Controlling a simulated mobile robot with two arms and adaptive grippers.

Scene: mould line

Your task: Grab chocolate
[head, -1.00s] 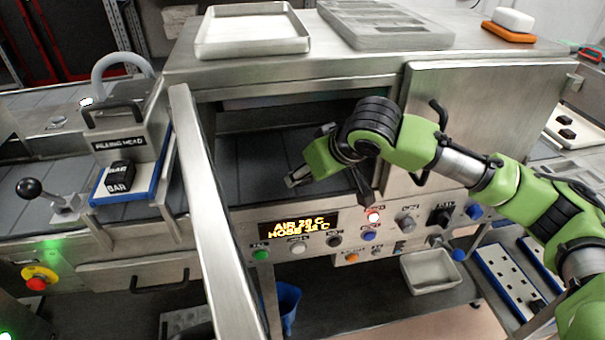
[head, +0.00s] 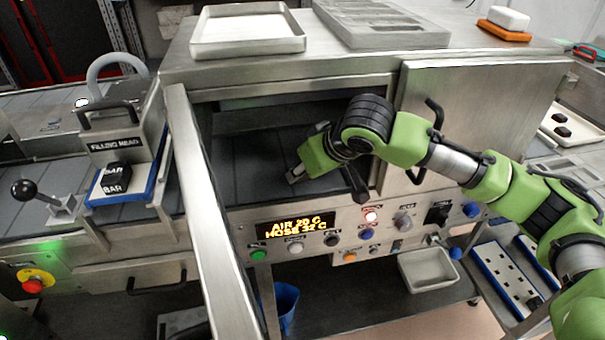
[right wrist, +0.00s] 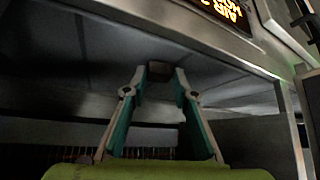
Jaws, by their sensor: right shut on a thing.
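My right gripper (head: 293,178) reaches into the open bay of the steel cabinet, just above the dark belt (head: 250,165). In the right wrist view its two fingers (right wrist: 160,76) are closed around a small dark brown block, the chocolate (right wrist: 160,70), held at the fingertips. In the head view the chocolate is too small or hidden to make out. I cannot tell whether it still touches the belt. My left gripper is not in view.
A raised steel door (head: 205,190) stands left of the bay. The control panel (head: 345,230) with a lit display runs below it. Trays (head: 250,45) lie on the cabinet top. A filling head (head: 125,135) stands at left, and a white bin (head: 428,268) sits below.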

